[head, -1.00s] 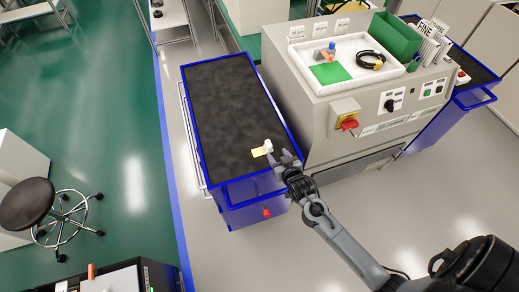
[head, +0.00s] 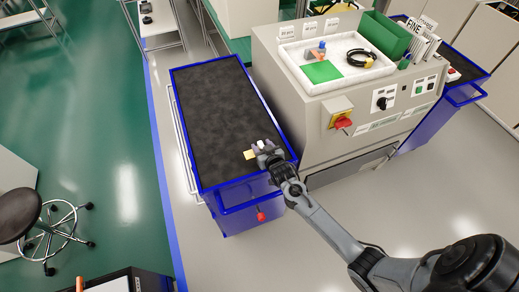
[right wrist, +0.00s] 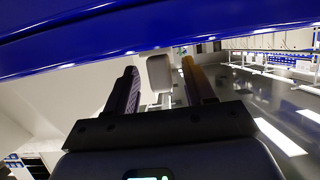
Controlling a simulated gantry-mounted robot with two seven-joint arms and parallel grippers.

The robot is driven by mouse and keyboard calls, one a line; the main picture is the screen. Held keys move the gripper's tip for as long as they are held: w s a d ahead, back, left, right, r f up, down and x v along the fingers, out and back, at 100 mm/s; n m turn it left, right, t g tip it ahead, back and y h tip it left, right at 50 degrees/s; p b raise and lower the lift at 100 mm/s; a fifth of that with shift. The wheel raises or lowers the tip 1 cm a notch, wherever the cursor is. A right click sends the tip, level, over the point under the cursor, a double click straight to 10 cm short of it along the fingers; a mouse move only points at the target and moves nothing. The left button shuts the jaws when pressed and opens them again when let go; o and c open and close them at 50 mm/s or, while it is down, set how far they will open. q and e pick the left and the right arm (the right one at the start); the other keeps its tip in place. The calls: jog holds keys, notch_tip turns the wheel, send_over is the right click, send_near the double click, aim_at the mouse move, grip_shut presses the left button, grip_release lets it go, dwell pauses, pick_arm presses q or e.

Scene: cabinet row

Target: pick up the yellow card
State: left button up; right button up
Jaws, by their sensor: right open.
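The yellow card (head: 250,155) lies at the near end of the dark top of the blue cart (head: 215,178), close to its front rim. In the head view my right gripper (head: 265,147) is just right of the card, low at the cart's near end. It is open. A small pale piece shows by the fingertips. In the right wrist view a pale rounded block (right wrist: 159,72) appears between the two spread fingers (right wrist: 160,85), with gaps on both sides. A brownish-yellow strip runs along the right finger; I cannot tell if it is the card. My left gripper is not in view.
The grey machine cabinet (head: 320,140) stands close to the right of the cart, with a white tray (head: 335,68) on top. The blue cart rim (right wrist: 100,40) crosses the top of the right wrist view. The rest of the dark cart top is clear. A stool (head: 40,225) stands left.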

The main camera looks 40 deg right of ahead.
jog(key=shift+x, duration=1.5)
jog(key=shift+a, duration=0.1)
grip_shut()
jog(key=shift+r, duration=0.1)
